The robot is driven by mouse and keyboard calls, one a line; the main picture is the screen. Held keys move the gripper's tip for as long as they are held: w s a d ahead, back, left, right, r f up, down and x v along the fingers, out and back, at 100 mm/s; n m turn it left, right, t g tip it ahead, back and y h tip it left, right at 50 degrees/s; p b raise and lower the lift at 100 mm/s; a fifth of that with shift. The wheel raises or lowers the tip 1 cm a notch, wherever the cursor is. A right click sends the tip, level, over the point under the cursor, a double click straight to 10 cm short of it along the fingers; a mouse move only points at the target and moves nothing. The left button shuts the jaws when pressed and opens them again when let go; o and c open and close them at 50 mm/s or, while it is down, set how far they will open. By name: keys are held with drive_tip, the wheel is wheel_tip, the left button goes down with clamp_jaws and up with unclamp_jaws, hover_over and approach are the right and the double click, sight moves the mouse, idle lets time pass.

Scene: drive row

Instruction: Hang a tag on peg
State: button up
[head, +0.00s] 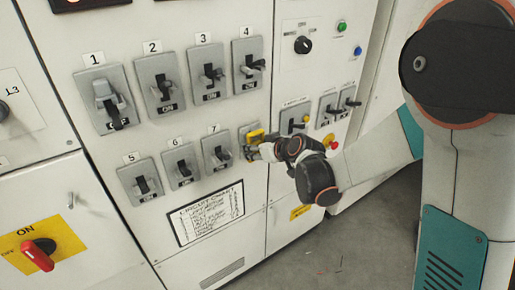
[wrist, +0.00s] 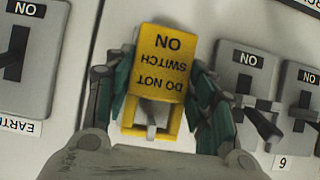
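The yellow tag (head: 255,136) is at the breaker plate (head: 243,133) right of breaker 7. In the wrist view the tag (wrist: 160,62) appears upside down and reads DO NOT SWITCH ON. My gripper (head: 258,146) has its fingers on the tag's two side edges. The wrist view shows the gripper (wrist: 164,75) with teal pads against both edges. A small grey peg-like part (wrist: 151,130) shows within the tag's open frame. I cannot tell whether the frame rests on it. The tag hides most of the switch behind it.
Breaker 7 (head: 217,153) and breaker 4 (head: 247,66) are close to my gripper. A black-lever switch panel (head: 293,118) is just right of it, with a red button (head: 334,145) nearby. A circuit chart (head: 207,213) is below. Open floor lies at the bottom.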

drive_tip(key=o, duration=0.4)
drive_tip(key=shift+c, duration=0.2)
drive_tip(key=s+d+r+m+h, duration=0.1)
drive_tip(key=s+d+r, duration=0.25)
drive_tip(key=s, duration=0.25)
drive_tip(key=s+d+r+m+g+h, duration=0.1)
drive_tip(key=s+d+r, duration=0.2)
drive_tip(key=s+d, duration=0.3)
drive_tip(key=s+d+r+m+h, duration=0.1)
drive_tip(key=s+d+r, duration=0.2)
drive_tip(key=s, duration=0.4)
drive_tip(key=s+d+m+g+h, duration=0.1)
drive_tip(key=s+d+m, duration=0.1)
drive_tip(key=s+d, duration=0.2)
drive_tip(key=s+d+m+h, duration=0.1)
drive_tip(key=s+d, duration=0.3)
drive_tip(key=s, duration=0.5)
drive_tip(key=shift+s+f+m+g+h, duration=0.3)
drive_tip(key=shift+s+m+g+h, duration=0.1)
drive_tip(key=shift+h, duration=0.4)
idle(1.6)
